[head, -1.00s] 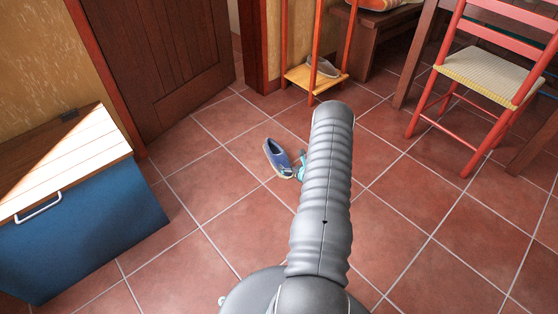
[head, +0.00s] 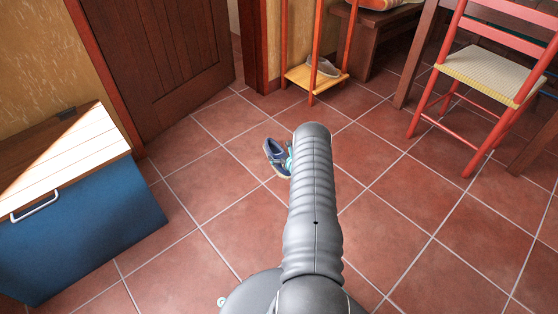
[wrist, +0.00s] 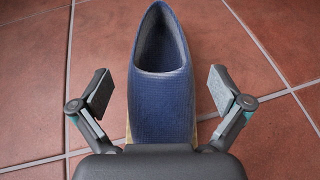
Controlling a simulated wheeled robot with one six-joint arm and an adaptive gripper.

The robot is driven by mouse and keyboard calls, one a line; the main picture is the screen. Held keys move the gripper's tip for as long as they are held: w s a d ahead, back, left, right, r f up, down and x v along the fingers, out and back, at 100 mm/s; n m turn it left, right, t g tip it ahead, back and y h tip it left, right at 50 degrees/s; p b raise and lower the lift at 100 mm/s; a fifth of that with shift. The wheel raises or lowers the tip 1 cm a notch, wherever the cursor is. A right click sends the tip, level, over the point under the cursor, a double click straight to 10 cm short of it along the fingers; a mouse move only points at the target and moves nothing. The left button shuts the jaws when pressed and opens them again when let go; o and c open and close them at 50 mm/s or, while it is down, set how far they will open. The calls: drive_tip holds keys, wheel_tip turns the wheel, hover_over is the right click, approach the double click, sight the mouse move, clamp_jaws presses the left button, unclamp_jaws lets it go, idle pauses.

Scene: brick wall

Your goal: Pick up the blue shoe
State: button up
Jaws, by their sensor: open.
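The blue shoe (head: 273,154) lies on the tiled floor with its opening up, in the middle of the head view. My arm hides part of its right side there. In the wrist view the blue shoe (wrist: 161,95) fills the middle, its opening toward the top of the picture. My gripper (wrist: 160,92) is open, with one finger pad on each side of the shoe. Gaps show between both pads and the shoe. The lower end of the shoe is hidden behind the gripper's body.
A blue chest (head: 85,222) with a wooden lid stands at the left. A wooden rack (head: 316,80) holding a grey shoe (head: 323,66) stands behind. A red chair (head: 484,75) is at the right. The floor around the blue shoe is clear.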

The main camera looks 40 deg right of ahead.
drive_tip(key=shift+x, duration=0.9)
drive_tip(key=c, duration=1)
drive_tip(key=shift+r, duration=0.1)
drive_tip(key=shift+c, duration=0.2)
